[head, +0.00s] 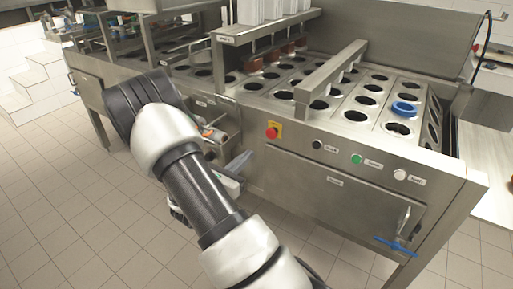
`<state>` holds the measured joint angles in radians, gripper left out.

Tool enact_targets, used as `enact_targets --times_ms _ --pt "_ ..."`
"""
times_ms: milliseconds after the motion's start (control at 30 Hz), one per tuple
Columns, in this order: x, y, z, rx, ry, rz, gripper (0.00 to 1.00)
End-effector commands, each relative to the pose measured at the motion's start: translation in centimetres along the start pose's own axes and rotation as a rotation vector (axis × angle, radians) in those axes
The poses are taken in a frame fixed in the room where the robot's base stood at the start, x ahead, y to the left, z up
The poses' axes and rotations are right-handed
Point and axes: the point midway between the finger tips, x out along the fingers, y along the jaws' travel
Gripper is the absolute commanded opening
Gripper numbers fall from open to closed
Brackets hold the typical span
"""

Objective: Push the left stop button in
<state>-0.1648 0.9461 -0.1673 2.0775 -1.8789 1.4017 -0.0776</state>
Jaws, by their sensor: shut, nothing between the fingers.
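A red stop button (272,132) on a yellow square plate sits on the front panel of the steel machine, near the middle of the view. My gripper (246,156) shows in part past my arm, just below and left of this button. Its grey fingers look shut and empty, and they appear apart from the button. My arm covers the part of the machine front farther left, so I cannot tell whether another stop button is there. Whether the red button is pushed in is too small to tell.
Right of the red button are a black knob (317,145), a green button (356,159) and a white button (400,174). A blue-handled valve (396,246) sticks out low at the right. A blue ring (404,108) lies on the cup plate. The tiled floor at left is clear.

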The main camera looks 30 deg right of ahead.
Motion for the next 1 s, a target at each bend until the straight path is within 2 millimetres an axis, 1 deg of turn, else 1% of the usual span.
enact_targets --times_ms 33,200,800,867,900,967,1000 --pt "-0.8 0.1 0.0 -0.001 0.001 0.002 0.00" --pt "-2.1 0.0 0.0 0.000 0.000 0.000 0.00" --pt "-2.3 -0.1 0.1 0.004 0.002 -0.005 0.00" --pt "-2.3 -0.4 0.7 0.024 0.007 -0.025 0.00" --pt "-2.2 -0.9 1.4 0.048 0.015 -0.050 0.00" --pt "-2.3 -2.1 2.9 0.106 0.034 -0.110 0.00" --pt "-2.4 -3.2 4.1 0.158 0.054 -0.162 0.00"
